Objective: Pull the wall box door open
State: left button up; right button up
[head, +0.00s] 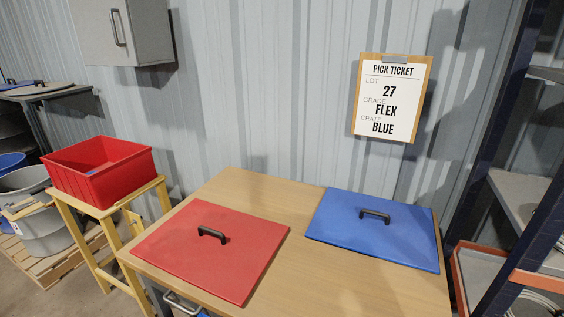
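The grey wall box (126,30) hangs on the corrugated wall at the top left of the head view, and its top is cut off by the picture edge. Its front door looks shut. Neither of my grippers is in view.
A wooden table holds a red lid (212,249) and a blue lid (374,228), each with a black handle. A red crate (99,170) sits on a yellow stand left of the table. A pick ticket (391,98) hangs on the wall. Dark shelving (497,150) stands at right.

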aim_at(104, 31)
jog(key=u, duration=2.35)
jog(key=i, duration=2.15)
jog(key=z, duration=3.25)
